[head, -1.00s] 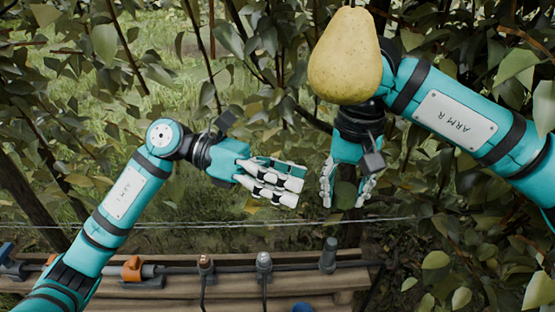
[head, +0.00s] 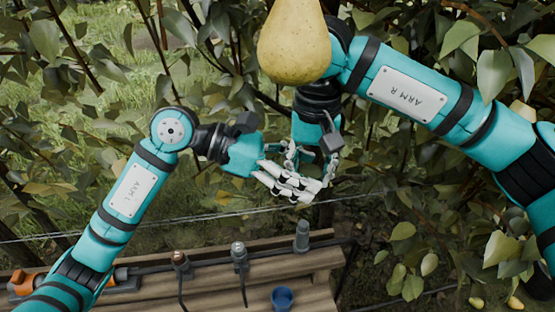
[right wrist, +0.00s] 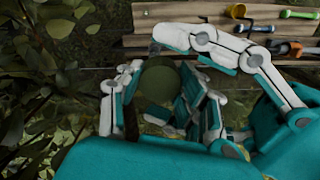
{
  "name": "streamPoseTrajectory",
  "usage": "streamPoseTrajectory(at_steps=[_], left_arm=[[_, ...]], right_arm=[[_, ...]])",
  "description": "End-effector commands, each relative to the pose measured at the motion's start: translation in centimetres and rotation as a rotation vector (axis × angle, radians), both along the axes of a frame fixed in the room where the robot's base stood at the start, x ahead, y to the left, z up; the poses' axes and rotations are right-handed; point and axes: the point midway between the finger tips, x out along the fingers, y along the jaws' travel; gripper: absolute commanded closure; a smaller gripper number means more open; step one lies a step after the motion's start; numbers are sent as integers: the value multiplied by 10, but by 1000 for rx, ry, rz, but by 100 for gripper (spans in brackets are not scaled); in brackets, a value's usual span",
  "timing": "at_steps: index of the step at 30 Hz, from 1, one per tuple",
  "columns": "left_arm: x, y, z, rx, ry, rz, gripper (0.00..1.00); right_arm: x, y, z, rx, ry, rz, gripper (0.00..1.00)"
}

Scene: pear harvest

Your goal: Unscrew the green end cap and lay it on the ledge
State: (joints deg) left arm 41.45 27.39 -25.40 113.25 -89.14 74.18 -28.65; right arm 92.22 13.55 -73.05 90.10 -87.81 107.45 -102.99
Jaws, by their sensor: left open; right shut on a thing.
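A round dark green thing, which looks like the end cap (right wrist: 160,85), sits between the fingers of my right gripper (right wrist: 165,100) in the right wrist view. In the head view my right gripper (head: 314,168) points down, and the cap is hidden behind the fingers. My left gripper (head: 303,188) is open, its white fingers reaching right, close in front of the right fingers. I cannot tell whether it touches them or the cap. The wooden ledge (head: 213,297) lies below both grippers. It also shows in the right wrist view (right wrist: 150,14).
A dark pipe (head: 208,264) with upright fittings (head: 239,254) runs along the ledge. A blue cup (head: 282,298) stands near its right end. A large yellow pear (head: 293,42) hangs in front of my right arm. A thin wire crosses above the ledge; leafy branches surround the arms.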

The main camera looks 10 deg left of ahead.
Motion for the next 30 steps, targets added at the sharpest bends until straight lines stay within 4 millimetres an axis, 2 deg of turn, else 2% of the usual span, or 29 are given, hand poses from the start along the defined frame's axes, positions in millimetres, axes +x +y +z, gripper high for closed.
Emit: streamPoseTrajectory(at_steps=[4,13,26,27,30], left_arm=[[1,-9,-4,-1,1,-1,33],[1,-11,-5,0,1,1,33],[-1,-12,-5,0,1,-5,88],[-1,-12,-4,0,2,-7,92],[-2,-12,-4,0,2,-10,92]], right_arm=[[0,0,0,0,0,0,100],[0,0,0,0,0,0,100],[2,0,0,1,-4,-4,100],[2,0,0,1,-4,-5,63],[2,-1,0,1,-5,-7,50]])
